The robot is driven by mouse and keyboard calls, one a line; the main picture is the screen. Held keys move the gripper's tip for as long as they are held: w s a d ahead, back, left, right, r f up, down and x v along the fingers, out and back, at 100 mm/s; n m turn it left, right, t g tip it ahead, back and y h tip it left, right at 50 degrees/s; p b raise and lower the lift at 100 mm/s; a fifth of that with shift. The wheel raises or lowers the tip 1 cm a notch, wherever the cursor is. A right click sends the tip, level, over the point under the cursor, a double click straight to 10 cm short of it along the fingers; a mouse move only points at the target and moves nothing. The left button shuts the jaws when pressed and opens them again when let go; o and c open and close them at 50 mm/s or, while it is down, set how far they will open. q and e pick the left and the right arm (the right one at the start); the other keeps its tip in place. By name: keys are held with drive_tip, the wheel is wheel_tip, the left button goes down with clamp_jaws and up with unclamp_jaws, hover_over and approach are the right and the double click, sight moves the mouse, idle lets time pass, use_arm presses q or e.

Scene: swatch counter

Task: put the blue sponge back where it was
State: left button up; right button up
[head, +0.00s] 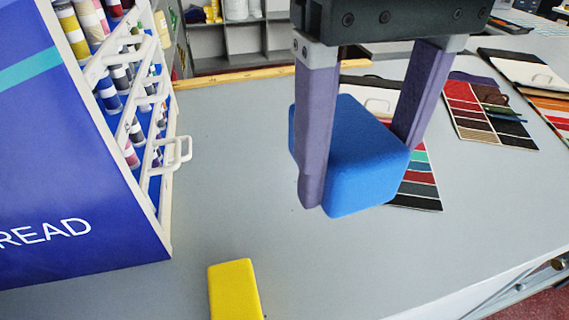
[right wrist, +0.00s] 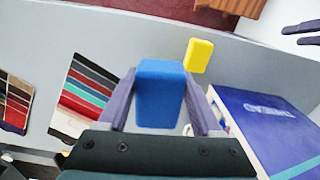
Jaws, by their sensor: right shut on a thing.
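My right gripper (head: 360,165) is shut on the blue sponge (head: 365,160), with one purple finger on each side of it. The sponge hangs between the fingers and appears to be above the grey counter (head: 225,160). In the right wrist view the blue sponge (right wrist: 160,95) sits between the fingers of the right gripper (right wrist: 160,100). Two purple fingers of my left gripper (right wrist: 302,34) show at the upper right there, apart, with nothing visible between them. The left gripper is outside the head view.
A yellow sponge (head: 235,290) lies on the counter near the front. A blue thread display rack (head: 75,190) stands at the left. Swatch cards (head: 485,110) lie at the right, one (head: 418,185) partly behind the blue sponge. The counter's middle left is clear.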

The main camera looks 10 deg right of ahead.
drive_tip(key=b, duration=0.2)
hover_over(321, 296)
wheel_tip(321, 296, down, 16)
drive_tip(key=shift+s, duration=0.1)
wheel_tip(321, 296, down, 3)
drive_tip(key=shift+r, duration=0.2)
drive_tip(key=shift+f+p, duration=0.15)
drive_tip(key=shift+p, duration=0.15)
drive_tip(key=shift+f, duration=0.3)
drive_tip(key=shift+f, duration=0.2)
drive_tip(key=o, duration=1.3)
